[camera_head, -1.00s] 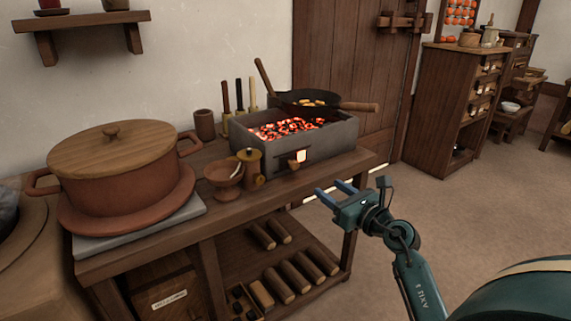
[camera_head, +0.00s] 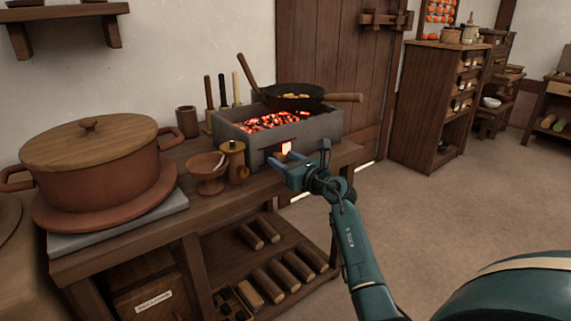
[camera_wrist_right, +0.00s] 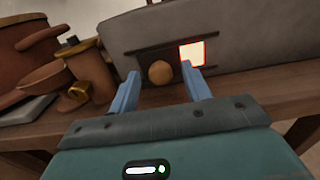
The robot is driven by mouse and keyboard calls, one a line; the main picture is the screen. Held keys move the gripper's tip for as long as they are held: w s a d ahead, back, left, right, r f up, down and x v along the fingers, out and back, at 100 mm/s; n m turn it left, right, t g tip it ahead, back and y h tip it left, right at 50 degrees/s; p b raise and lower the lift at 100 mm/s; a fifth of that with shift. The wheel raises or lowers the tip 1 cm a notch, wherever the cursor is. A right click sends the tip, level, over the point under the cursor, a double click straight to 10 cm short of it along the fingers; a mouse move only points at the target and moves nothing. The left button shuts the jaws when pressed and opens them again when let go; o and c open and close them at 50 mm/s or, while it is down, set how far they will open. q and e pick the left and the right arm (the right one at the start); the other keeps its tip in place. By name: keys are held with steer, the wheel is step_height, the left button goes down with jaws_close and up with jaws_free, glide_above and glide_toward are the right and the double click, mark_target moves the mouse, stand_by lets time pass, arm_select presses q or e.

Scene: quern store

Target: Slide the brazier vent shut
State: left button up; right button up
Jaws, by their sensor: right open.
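The brazier (camera_head: 325,130) is a grey box of glowing coals on the wooden bench. Its front has a bright vent opening (camera_head: 286,148), which also shows in the right wrist view (camera_wrist_right: 192,53). A round wooden knob (camera_wrist_right: 160,72) sits left of the opening, between dark horizontal rails (camera_wrist_right: 150,46). The opening is uncovered and glows. My right gripper (camera_head: 297,160) is open in front of the vent. In the right wrist view its fingers point at the brazier front, one on each side of the knob; I cannot tell whether they touch it. My left gripper is not in view.
A black pan (camera_head: 292,97) rests over the coals, its handle sticking out right. A lidded pepper-mill-like pot (camera_head: 232,158) and a brown bowl (camera_head: 207,172) stand left of the vent. A large clay pot (camera_head: 100,185) is farther left. Floor right of the bench is clear.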

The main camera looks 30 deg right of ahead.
steer(key=shift+c, duration=0.2)
jaws_close()
stand_by(0.4)
steer(key=shift+d, duration=0.1)
